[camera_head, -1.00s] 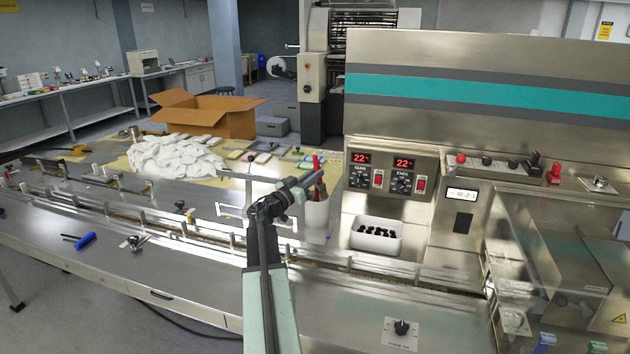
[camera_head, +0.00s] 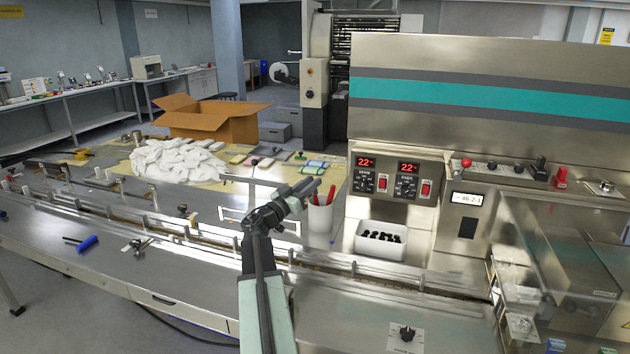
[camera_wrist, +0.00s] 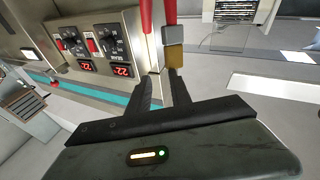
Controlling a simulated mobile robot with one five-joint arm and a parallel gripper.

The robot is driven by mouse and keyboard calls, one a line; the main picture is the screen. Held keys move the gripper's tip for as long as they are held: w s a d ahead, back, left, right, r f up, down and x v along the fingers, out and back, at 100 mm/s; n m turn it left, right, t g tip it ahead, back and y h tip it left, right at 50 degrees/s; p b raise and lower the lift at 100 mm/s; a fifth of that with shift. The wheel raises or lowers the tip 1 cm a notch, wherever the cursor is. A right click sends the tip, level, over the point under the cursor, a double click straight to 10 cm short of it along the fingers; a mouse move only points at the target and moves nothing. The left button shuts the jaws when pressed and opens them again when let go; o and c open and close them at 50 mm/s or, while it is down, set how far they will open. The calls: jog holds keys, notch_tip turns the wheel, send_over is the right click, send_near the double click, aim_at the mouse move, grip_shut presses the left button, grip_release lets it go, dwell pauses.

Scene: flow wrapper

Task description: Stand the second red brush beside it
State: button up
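A white cup (camera_head: 319,219) stands on the machine deck beside the control panel. Red brush parts show at its mouth, one at the right (camera_head: 330,195) and one lower at the left, partly behind my gripper (camera_head: 314,183). In the wrist view, one red brush (camera_wrist: 173,34) shows its red handle, grey ferrule and tan bristles just past the right fingertip. A second red handle (camera_wrist: 146,16) runs alongside, past the left fingertip. My gripper also shows there (camera_wrist: 166,74), its fingers apart with a gap between them. The cup's inside is hidden.
A white bin (camera_head: 379,241) of black parts stands right of the cup. The control panel (camera_head: 392,180) rises behind it. A guide rail (camera_head: 340,262) runs in front.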

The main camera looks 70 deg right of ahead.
jog(key=v, duration=0.4)
jog(key=shift+a+f, duration=0.25)
jog(key=shift+f, duration=0.1)
dwell(0.7)
